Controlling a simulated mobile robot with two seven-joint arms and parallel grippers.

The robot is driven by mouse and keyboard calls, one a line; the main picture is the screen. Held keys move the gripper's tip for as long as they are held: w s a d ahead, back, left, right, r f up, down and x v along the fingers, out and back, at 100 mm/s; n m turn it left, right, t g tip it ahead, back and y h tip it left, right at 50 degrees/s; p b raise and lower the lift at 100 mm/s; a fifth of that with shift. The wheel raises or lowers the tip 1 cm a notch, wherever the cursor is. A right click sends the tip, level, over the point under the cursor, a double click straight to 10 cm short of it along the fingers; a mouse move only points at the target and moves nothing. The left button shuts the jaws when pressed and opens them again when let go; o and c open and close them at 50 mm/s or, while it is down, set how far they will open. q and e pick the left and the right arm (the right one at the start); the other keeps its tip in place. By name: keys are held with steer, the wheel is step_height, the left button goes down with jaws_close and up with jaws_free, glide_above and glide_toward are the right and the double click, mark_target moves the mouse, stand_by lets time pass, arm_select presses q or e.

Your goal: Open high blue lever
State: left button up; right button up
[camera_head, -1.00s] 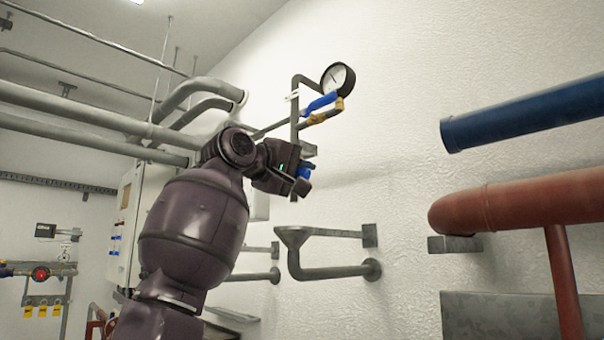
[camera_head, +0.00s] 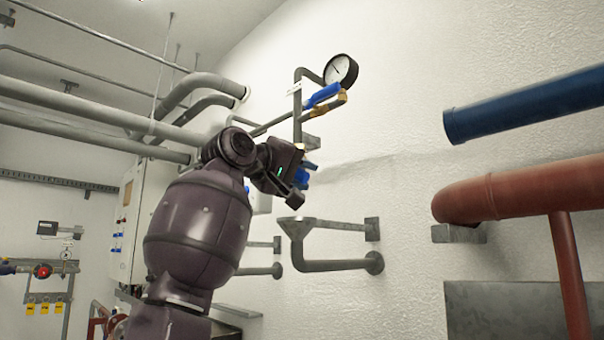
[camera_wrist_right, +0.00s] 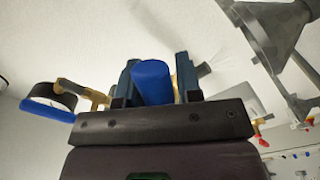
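The high blue lever (camera_head: 323,95) sits on a brass valve (camera_head: 330,104) just under a round gauge. It also shows at the left of the right wrist view (camera_wrist_right: 47,111), apart from my gripper. A second, lower blue handle (camera_head: 306,177) shows just beyond my right gripper (camera_head: 298,190), partly hidden by it. In the right wrist view, a blue rounded handle end (camera_wrist_right: 152,82) lies between the two dark fingers of that gripper (camera_wrist_right: 157,80). A narrow gap shows on its right side, so the fingers look open around it. My left gripper is not in view.
The gauge (camera_head: 341,71) and a grey vertical pipe (camera_head: 298,95) stand close above my right gripper. A grey funnel drain (camera_head: 297,228) is below it. A blue pipe (camera_head: 525,110) and a red pipe (camera_head: 520,190) project at the right. Open space lies before the white wall between.

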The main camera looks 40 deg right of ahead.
steer(key=o, duration=0.3)
steer(key=a+b, duration=0.1)
steer(key=a, duration=0.9)
steer(key=shift+s+a, duration=0.4)
steer(key=shift+s, duration=0.05)
